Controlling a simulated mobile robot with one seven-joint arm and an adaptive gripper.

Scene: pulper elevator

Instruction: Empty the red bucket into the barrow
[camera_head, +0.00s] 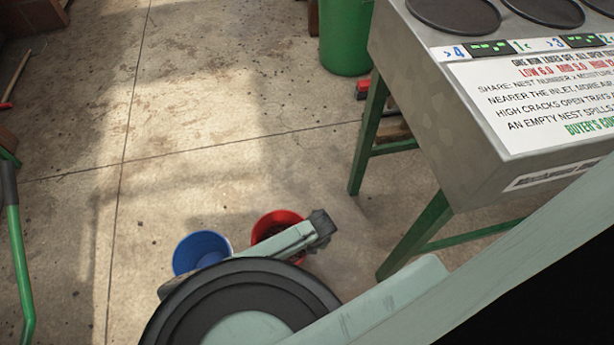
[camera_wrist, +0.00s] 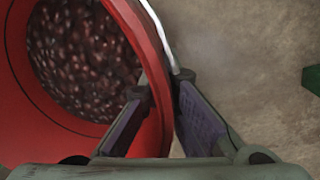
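The red bucket (camera_head: 275,222) stands on the concrete floor, partly hidden behind my arm. In the wrist view, the red bucket (camera_wrist: 40,110) fills the left side and holds many dark red, round fruits (camera_wrist: 85,60). My gripper (camera_wrist: 163,88) straddles its rim, one finger inside and one outside. The fingers lean in close, and the bucket wall fills the gap between them. A thin pale wire handle runs along the rim near the outer finger. A green bar with a dark grip (camera_head: 13,235) at the left edge may be a barrow handle; no barrow tray is in view.
A blue bucket (camera_head: 201,250) stands close to the left of the red one. A metal machine table on green legs (camera_head: 440,110) stands at right. A green barrel (camera_head: 345,35) is behind. The floor (camera_head: 180,150) at centre left is clear.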

